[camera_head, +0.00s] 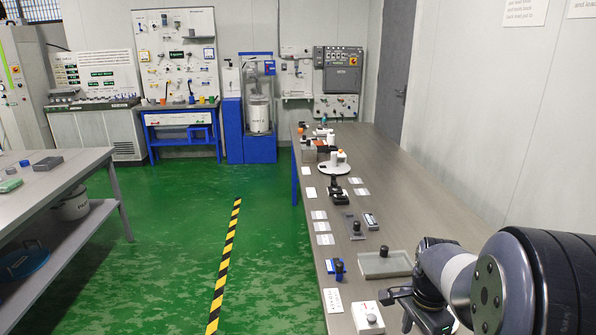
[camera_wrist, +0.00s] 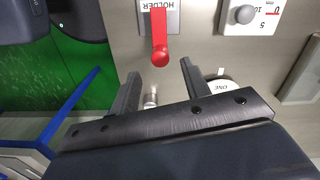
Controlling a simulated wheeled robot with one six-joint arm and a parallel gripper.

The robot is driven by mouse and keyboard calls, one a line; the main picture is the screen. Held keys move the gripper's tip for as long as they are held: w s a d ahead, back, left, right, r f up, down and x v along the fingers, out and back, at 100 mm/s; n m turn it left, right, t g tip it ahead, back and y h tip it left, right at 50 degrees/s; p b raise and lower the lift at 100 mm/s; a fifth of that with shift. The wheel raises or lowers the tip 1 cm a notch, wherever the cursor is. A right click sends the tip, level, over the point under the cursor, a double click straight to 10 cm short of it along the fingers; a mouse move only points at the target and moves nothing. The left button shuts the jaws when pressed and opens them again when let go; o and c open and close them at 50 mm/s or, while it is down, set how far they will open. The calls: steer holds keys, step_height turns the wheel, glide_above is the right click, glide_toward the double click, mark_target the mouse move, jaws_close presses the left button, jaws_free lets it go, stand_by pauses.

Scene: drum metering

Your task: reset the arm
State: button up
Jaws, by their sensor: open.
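My gripper (camera_wrist: 158,78) is open in the wrist view, its two dark fingers apart. Nothing is clasped between them. A small metal cylinder (camera_wrist: 151,98) shows in the gap, beyond the gripper's crossbar and partly hidden by it. In the head view, my arm reaches in from the lower right, and my gripper (camera_head: 408,302) is over the near end of the long bench (camera_head: 450,220). The fingertips are hard to make out there.
A white dial box (camera_wrist: 262,18) and a round white label (camera_wrist: 221,88) are to the right. In the head view, a grey tray (camera_head: 387,265) and several devices line the bench.

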step_height(320, 180, down, 4)
steer(key=shift+f, duration=0.25)
steer(key=shift+n, duration=0.3)
